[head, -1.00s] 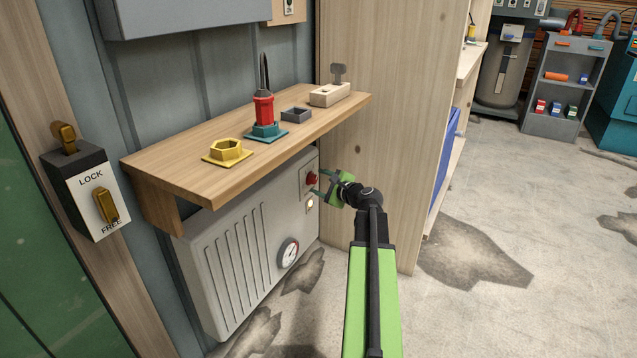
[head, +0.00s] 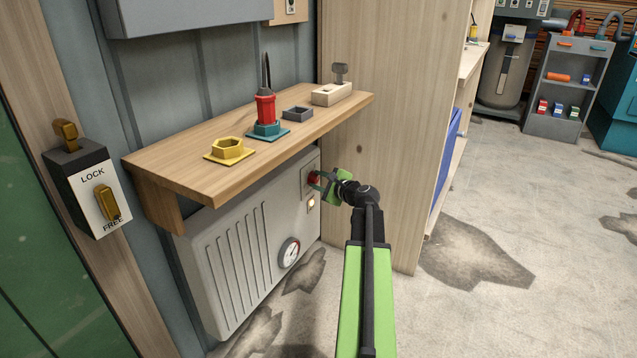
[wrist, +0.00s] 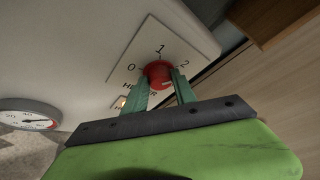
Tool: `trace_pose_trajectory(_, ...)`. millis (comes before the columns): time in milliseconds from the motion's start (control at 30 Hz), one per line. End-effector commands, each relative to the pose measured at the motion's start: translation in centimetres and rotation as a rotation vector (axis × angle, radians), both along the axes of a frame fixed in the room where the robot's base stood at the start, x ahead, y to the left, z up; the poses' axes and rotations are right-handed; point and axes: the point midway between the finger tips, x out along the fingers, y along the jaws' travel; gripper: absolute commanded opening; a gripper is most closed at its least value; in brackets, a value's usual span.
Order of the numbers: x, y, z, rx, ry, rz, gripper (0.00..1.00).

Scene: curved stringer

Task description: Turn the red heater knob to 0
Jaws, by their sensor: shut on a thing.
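The red heater knob (wrist: 158,74) sits on a white plate marked 0, 1 and 2 on the heater's face. In the wrist view, 0 is to the left of the knob, 1 above it and 2 to the right. My gripper (wrist: 160,88) has its two green fingers on either side of the knob, shut on it. The knob's pointer is not clear, so I cannot tell its setting. In the head view the knob (head: 315,180) is partly covered by my gripper (head: 319,182). The grey heater (head: 235,250) hangs under the shelf.
A wooden shelf (head: 185,153) lies just above my gripper, holding a yellow hex holder, a red tool and small blocks. A wooden panel (head: 385,120) stands close to the right. A round gauge (head: 289,252) and lit lamp (head: 311,202) are on the heater.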

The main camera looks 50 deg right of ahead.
Motion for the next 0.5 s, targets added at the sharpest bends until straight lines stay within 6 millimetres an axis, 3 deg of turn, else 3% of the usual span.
trace_pose_trajectory(267, -0.4, -0.5, -0.5, -0.038, -0.006, -0.01, 0.0)
trace_pose_trajectory(500, -0.5, -0.4, -1.1, -0.278, -0.064, -0.011, 0.0)
